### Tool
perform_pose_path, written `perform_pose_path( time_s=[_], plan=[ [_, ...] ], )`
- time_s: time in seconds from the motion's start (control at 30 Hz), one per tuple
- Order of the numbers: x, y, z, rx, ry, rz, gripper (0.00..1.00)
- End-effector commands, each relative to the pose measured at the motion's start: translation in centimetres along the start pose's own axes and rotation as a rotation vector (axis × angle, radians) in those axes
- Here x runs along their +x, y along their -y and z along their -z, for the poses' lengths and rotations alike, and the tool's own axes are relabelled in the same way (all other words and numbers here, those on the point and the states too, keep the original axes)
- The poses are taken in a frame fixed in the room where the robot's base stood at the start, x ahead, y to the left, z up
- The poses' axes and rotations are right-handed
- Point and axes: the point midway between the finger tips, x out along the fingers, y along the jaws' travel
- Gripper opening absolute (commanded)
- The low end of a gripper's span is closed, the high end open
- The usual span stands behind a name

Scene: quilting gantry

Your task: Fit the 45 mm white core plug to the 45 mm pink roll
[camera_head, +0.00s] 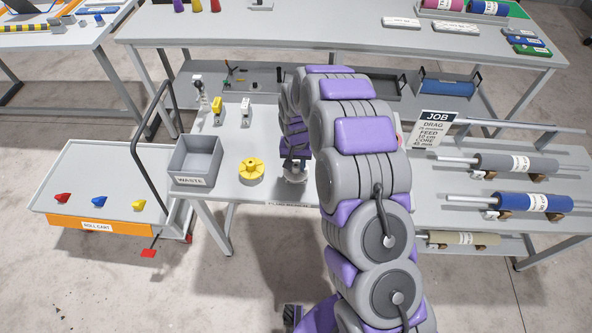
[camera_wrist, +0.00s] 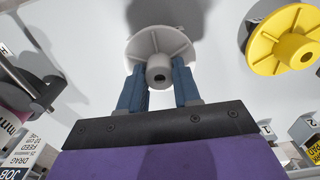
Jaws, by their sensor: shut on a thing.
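My gripper (camera_head: 294,162) is shut on a white core plug (camera_head: 295,177), over the front of the middle table. In the wrist view, my two blue fingers (camera_wrist: 160,88) stand on either side of the hub of this white plug (camera_wrist: 158,42), whose round flange faces away from me. I cannot tell whether it touches the table. A pink roll (camera_head: 443,4) lies on the back table, cut by the top edge of the head view. In the wrist view, a pink roll end (camera_wrist: 12,124) shows at the left edge, partly hidden. I cannot read the sizes.
A yellow plug (camera_head: 251,172) stands left of my gripper, beside the grey waste bin (camera_head: 197,161). A JOB sign (camera_head: 435,131) reads core 45 mm. Grey (camera_head: 516,162) and blue (camera_head: 531,202) rolls lie on bars at right. The roll cart (camera_head: 100,185) is at left. My arm hides the table's middle.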

Motion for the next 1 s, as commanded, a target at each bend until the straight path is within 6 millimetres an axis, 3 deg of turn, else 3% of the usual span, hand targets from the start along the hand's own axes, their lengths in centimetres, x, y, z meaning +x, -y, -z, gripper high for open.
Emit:
perform_pose_path(
  time_s=[1.0],
  plan=[
    [-3.3, 0.0, 0.1, 0.0, -0.002, 0.002, 0.0]
  ],
)
